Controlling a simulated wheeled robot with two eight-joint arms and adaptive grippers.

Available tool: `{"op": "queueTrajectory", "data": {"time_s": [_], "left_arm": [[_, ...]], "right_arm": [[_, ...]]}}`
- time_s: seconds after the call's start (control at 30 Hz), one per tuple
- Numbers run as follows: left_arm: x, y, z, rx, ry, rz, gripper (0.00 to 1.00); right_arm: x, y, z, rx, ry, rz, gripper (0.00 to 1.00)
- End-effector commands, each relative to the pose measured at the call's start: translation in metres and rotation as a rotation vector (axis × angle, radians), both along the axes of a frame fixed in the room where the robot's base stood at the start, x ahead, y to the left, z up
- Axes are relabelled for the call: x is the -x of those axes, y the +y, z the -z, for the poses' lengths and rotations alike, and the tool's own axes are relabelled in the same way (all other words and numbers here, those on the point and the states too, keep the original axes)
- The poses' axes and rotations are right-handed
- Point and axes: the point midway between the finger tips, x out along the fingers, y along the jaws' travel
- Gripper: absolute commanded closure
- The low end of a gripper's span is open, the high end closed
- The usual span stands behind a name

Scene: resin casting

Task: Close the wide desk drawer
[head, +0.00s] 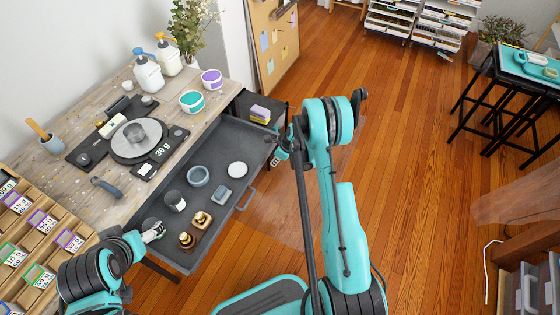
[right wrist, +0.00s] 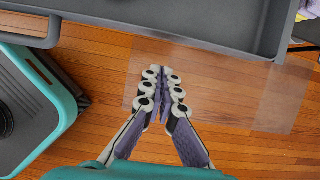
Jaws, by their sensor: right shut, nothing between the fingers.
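The wide desk drawer (head: 226,168) is dark grey and stands pulled out from under the wooden desk top (head: 85,185). Its bar handle (head: 247,200) is on the front face; in the right wrist view the drawer's wall (right wrist: 190,32) and part of the handle (right wrist: 25,38) run along the top. My right gripper (head: 280,152) is near the drawer's right front corner, partly hidden by its own arm. In the right wrist view its fingers (right wrist: 164,72) are together and empty, apart from the drawer. My left gripper (head: 158,231) is by the drawer's left end; its fingers are too small to judge.
The drawer holds a black jar (head: 175,201), a grey bowl (head: 198,176), a white disc (head: 237,169) and brass-coloured pieces (head: 202,219). A scale (head: 136,140) and tubs stand on the desk. A dark side unit (head: 266,104) stands beyond the drawer.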

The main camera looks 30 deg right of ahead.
Motion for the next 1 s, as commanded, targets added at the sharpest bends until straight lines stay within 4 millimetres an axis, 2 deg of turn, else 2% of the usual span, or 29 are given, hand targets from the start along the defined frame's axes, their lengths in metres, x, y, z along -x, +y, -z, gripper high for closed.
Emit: {"op": "queueTrajectory", "data": {"time_s": [0.03,0.23,0.77,1.0], "left_arm": [[0.000,0.000,0.005,0.000,0.000,0.000,0.20],[0.000,0.000,0.011,0.000,0.000,0.000,0.20],[0.000,0.000,0.011,0.000,0.000,0.000,0.20],[0.000,0.000,0.011,0.000,0.000,0.000,0.20]], "right_arm": [[-0.007,0.008,0.000,0.000,0.000,-0.004,1.00],[-0.022,0.018,-0.001,0.000,0.000,-0.002,1.00],[-0.027,0.022,-0.003,-0.001,-0.001,-0.002,1.00],[-0.051,0.042,-0.003,-0.001,-0.001,-0.005,1.00]]}}
